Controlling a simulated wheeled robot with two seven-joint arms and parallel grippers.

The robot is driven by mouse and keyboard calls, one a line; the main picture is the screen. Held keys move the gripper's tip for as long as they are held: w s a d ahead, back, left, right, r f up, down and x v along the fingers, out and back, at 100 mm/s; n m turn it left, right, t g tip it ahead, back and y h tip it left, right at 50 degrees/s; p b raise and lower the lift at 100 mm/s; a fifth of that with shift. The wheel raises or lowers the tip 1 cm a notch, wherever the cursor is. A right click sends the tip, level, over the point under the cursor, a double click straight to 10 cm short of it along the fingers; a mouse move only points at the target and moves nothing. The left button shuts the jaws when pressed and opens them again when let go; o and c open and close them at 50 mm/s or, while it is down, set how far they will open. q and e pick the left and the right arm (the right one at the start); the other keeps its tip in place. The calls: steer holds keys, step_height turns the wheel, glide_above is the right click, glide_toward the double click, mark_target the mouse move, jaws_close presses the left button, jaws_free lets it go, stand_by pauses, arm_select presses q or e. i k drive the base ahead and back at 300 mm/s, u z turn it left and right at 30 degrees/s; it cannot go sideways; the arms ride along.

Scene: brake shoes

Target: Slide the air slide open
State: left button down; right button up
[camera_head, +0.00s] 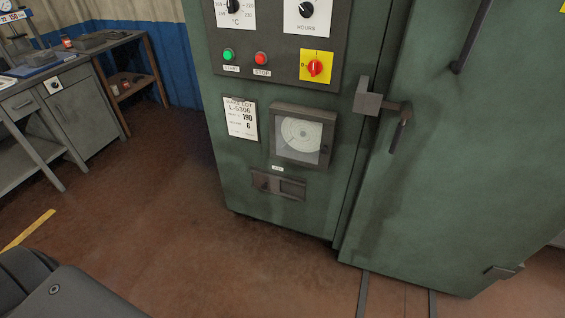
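The air slide (278,185) is a small dark rectangular fitting low on the green oven's left front panel, below the chart recorder. A small pale label sits just above it, too small to read surely. Its left part looks like a flat dark plate, and a recessed section shows at its right. How far it stands open is hard to tell at this size. Neither of my grippers is in view. A dark grey part of my own body shows at the bottom left corner, well away from the slide.
The oven door (455,150) fills the right, with a latch handle (390,105) jutting out. Above the slide are a chart recorder (302,133), a lot card (241,119) and a control panel (282,75). A workbench (75,110) stands left. Floor before the oven is clear.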

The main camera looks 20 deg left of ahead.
mark_target(264, 182)
steer(key=z, duration=0.1)
steer(key=i, duration=1)
steer(key=u, duration=0.15)
